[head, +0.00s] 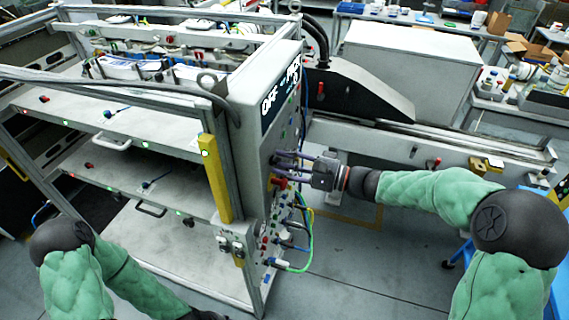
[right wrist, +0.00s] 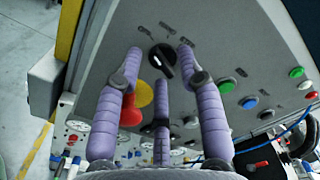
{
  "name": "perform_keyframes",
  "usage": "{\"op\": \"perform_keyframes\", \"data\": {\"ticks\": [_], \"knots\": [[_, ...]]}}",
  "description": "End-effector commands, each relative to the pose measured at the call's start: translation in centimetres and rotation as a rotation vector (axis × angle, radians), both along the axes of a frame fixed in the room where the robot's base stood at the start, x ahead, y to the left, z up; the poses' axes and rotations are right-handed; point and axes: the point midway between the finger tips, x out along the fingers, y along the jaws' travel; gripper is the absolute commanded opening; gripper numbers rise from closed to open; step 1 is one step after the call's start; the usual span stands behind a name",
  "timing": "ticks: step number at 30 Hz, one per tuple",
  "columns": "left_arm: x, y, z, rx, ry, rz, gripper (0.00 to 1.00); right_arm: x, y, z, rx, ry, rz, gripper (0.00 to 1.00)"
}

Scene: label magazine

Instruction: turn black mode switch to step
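The black mode switch (right wrist: 162,60) is a round rotary knob with a pale pointer line on the grey panel, in the upper middle of the right wrist view. Small labels sit around it, too small to read. My right gripper (right wrist: 160,62) has purple segmented fingers standing apart on both sides of the knob, with a third finger below it. I cannot tell whether any finger touches it. In the head view my right gripper (head: 275,161) is at the panel's right face, and the knob cannot be made out there.
A red button with a yellow collar (right wrist: 143,93) lies close beside the left finger. Green (right wrist: 227,86) and blue (right wrist: 249,102) buttons lie to the right. Gauges and cables sit lower on the panel. A yellow post (head: 215,180) stands at the cabinet's front corner.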

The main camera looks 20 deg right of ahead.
Motion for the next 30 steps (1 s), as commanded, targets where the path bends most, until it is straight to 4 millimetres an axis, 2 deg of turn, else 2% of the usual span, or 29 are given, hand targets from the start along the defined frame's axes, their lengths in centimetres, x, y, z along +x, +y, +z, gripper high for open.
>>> {"op": "perform_keyframes", "data": {"ticks": [9, 11, 13, 14, 23, 30], "knots": [[0.00, 0.00, 0.01, 0.000, 0.000, 0.000, 0.40, 0.16, 0.22, -0.04, 0.000, 0.001, -0.001, 0.39], [0.00, 0.00, 0.01, 0.000, 0.000, 0.000, 0.40, 0.15, 0.21, -0.04, 0.000, 0.001, -0.001, 0.24], [0.00, 0.00, 0.01, 0.000, 0.000, 0.000, 0.40, 0.14, 0.22, -0.04, 0.000, 0.001, -0.001, 0.05], [0.01, 0.01, 0.01, 0.000, 0.000, 0.000, 0.40, 0.14, 0.22, -0.04, 0.000, 0.001, 0.000, 0.00], [0.00, 0.00, 0.11, 0.000, 0.000, 0.000, 0.40, 0.12, 0.22, -0.02, 0.006, 0.010, 0.000, 0.00], [0.00, 0.00, 0.82, 0.000, 0.000, 0.000, 0.40, 0.09, 0.25, 0.07, 0.054, 0.081, 0.000, 0.00]]}}
